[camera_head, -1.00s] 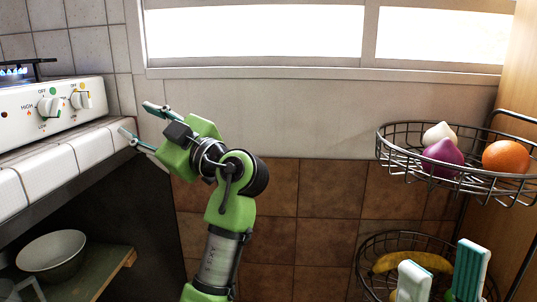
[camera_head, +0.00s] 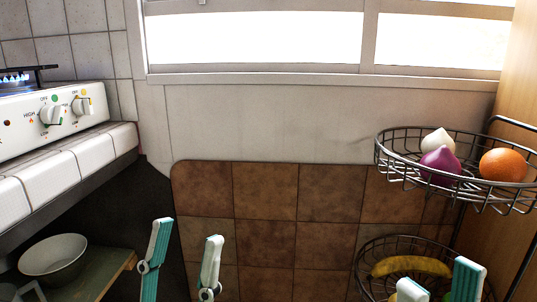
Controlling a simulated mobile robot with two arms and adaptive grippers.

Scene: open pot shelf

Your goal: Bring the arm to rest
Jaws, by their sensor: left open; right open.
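My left gripper (camera_head: 186,238) is at the bottom of the head view, left of the middle. Its two white and teal fingers point up, stand well apart and have nothing between them. My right gripper (camera_head: 440,274) is at the bottom right, in front of the lower wire basket. Its fingers are also apart, and I see nothing held. Most of both arms is below the picture's edge.
A stove (camera_head: 50,115) with a lit burner stands on the tiled counter (camera_head: 70,165) at the left. A bowl (camera_head: 53,260) sits on a low shelf. The upper wire basket (camera_head: 395,160) holds an orange (camera_head: 503,165), a purple onion (camera_head: 440,165) and a white bulb (camera_head: 438,142). Bananas (camera_head: 412,266) lie below.

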